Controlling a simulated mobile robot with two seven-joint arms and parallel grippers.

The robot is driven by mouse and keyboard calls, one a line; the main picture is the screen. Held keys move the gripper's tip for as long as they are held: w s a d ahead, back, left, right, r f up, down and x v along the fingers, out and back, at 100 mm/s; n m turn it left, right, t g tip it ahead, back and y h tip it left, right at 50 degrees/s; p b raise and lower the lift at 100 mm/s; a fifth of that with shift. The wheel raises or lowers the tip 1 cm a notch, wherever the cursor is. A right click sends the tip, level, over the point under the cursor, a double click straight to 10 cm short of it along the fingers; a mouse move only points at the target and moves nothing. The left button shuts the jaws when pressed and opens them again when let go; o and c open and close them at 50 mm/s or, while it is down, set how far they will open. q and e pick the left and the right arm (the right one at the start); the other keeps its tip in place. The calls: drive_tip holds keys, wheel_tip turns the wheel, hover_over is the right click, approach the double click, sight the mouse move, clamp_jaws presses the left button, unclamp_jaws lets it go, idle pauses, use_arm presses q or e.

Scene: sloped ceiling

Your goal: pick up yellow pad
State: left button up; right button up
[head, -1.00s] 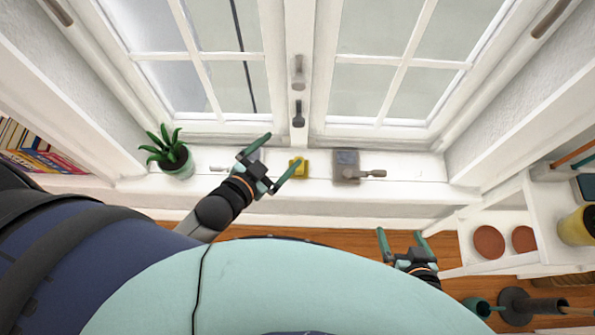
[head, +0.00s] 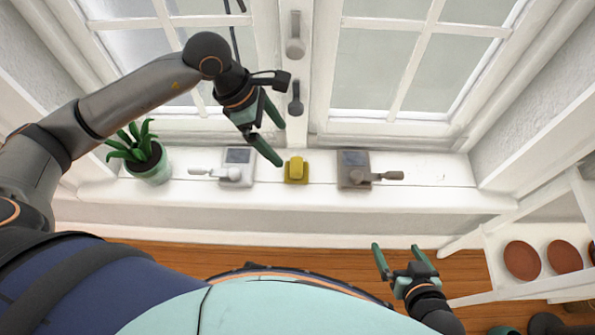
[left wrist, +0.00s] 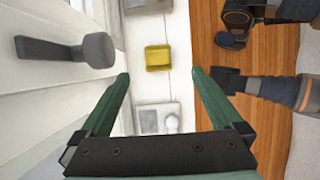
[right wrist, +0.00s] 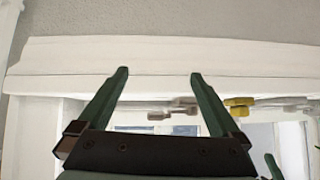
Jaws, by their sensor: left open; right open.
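The yellow pad (head: 296,170) is a small yellow block with a raised top, lying on the white window sill (head: 450,203) between two devices. It also shows in the left wrist view (left wrist: 158,57), beyond the fingertips, and partly in the right wrist view (right wrist: 240,106). My left gripper (head: 273,143) is open and empty, above the sill, just left of the pad and apart from it. In the left wrist view the pad lies between the lines of the two open fingers. My right gripper (head: 400,250) is open and empty, low in front of the sill, right of the pad.
A white device with a handle (head: 237,168) sits left of the pad, and a grey-brown one (head: 354,170) sits right of it. A potted plant (head: 148,165) stands at the sill's left. The window handle (head: 295,97) is behind the pad. A shelf with brown discs (head: 522,260) is at right.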

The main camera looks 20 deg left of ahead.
use_arm(q)
hover_over(295, 164)
drive_tip(key=a, duration=0.2)
drive_tip(key=f, duration=0.5)
drive_tip(key=shift+s+d+b, duration=0.1)
drive_tip(key=shift+s+b, duration=0.3)
drive_tip(key=shift+d+f, duration=0.15)
drive_tip(key=shift+f, duration=0.35)
drive_tip(key=shift+w+d+f, duration=0.1)
drive_tip(key=shift+d+f, duration=0.05)
drive_tip(key=shift+f, duration=0.15)
drive_tip(key=shift+d+f, duration=0.15)
drive_tip(key=shift+f, duration=0.4)
drive_tip(key=b+x, duration=0.1)
drive_tip(key=x, duration=0.3)
drive_tip(key=shift+w+f, duration=0.15)
use_arm(e)
drive_tip(key=w+r+t, duration=0.3)
drive_tip(key=w+r, duration=0.2)
drive_tip(key=r, duration=0.1)
drive_tip(key=shift+d+r+n+t, duration=0.2)
drive_tip(key=shift+n+t, duration=0.1)
drive_tip(key=shift+t, duration=0.1)
use_arm(q)
drive_tip(key=shift+c, duration=0.4)
